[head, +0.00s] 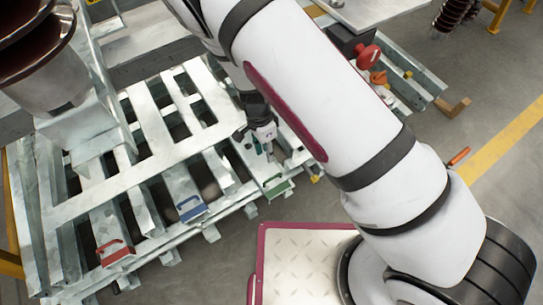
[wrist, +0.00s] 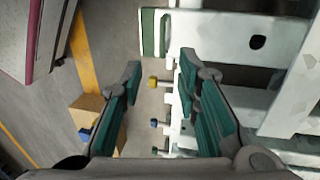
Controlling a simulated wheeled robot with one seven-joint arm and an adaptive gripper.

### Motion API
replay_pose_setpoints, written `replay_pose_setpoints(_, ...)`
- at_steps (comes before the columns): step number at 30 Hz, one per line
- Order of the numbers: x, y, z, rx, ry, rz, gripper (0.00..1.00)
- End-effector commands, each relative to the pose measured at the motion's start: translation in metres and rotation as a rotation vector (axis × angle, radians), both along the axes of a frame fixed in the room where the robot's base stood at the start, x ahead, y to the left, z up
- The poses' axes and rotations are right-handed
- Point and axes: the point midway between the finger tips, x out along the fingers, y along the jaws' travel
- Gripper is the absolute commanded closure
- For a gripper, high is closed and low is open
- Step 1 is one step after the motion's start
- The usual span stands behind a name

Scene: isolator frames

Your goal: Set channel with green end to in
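The channel with the green end (head: 278,188) lies in the grey metal frame, at its right front part in the head view. Its green end and handle face the open floor, and the end seems to reach a little further out than the blue and red ones. In the wrist view the green end (wrist: 149,32) is at the top, beyond the fingertips. My gripper (head: 264,143) is above the frame, behind the green end. In the wrist view my gripper (wrist: 160,67) is open, with nothing between its teal-padded fingers. I see no contact with the channel.
Channels with a blue end (head: 191,209) and a red end (head: 114,252) lie to the left in the same frame (head: 145,140). A large brown insulator (head: 40,65) stands at the far left. A red knob (head: 367,54) is behind my arm.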

Motion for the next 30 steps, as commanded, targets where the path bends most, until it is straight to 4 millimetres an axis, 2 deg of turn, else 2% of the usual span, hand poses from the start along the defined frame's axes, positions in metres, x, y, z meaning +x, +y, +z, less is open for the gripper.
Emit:
replay_pose_setpoints(8,-0.005,-0.004,-0.028,-0.010,-0.001,-0.004,0.70)
replay_pose_setpoints(21,-0.018,-0.013,-0.110,-0.008,-0.002,-0.005,0.70)
replay_pose_setpoints(25,-0.021,-0.014,-0.127,-0.008,-0.001,-0.005,0.70)
replay_pose_setpoints(30,-0.023,-0.016,-0.138,-0.008,-0.003,-0.004,0.70)
